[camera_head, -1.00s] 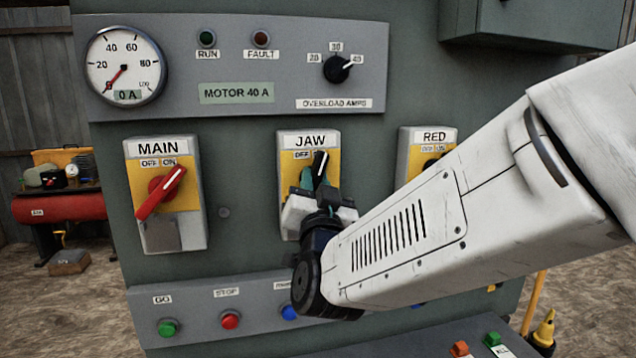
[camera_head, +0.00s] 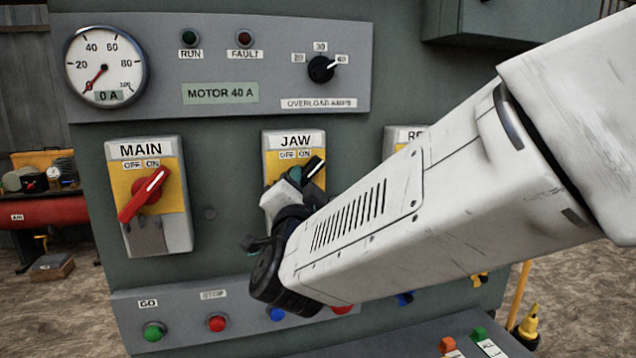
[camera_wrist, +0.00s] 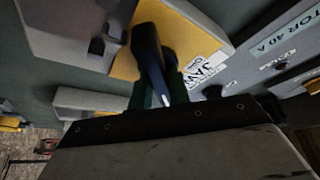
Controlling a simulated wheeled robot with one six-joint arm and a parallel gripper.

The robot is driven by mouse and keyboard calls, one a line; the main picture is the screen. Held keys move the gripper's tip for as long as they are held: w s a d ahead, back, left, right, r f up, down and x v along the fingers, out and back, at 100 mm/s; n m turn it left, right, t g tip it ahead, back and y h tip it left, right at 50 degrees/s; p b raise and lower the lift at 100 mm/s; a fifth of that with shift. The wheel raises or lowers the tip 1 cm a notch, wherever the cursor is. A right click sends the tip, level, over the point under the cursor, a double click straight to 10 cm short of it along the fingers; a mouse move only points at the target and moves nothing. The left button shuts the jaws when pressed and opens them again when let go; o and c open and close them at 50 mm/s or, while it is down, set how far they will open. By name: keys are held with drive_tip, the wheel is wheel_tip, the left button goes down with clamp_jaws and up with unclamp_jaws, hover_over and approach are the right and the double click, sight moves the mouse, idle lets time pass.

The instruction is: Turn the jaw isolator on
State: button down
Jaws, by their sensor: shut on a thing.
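The jaw isolator (camera_head: 283,138) is a grey box with a yellow plate marked OFF and ON under a JAW label. Its black handle (camera_head: 316,166), with a white line, tilts up and to the right, its tip at the right of the ON mark. My gripper (camera_head: 304,181) is shut on this handle, and its arm covers the lower part of the box. In the wrist view the dark handle (camera_wrist: 148,55) stands between the green fingers of my gripper (camera_wrist: 152,92).
The MAIN isolator (camera_head: 150,190) on the left has a red handle tilted up to the right, toward ON. A third isolator (camera_head: 394,142) is partly hidden behind my arm. Push buttons, one green (camera_head: 154,331) and one red (camera_head: 217,323), sit below. The ammeter (camera_head: 104,67) reads near 0.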

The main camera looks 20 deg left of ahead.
drive_tip(key=c, duration=1.3)
unclamp_jaws()
drive_tip(key=v, duration=0.7)
drive_tip(key=shift+s+d+f, duration=0.15)
drive_tip(key=shift+s+f, duration=0.05)
drive_tip(key=shift+s, duration=0.15)
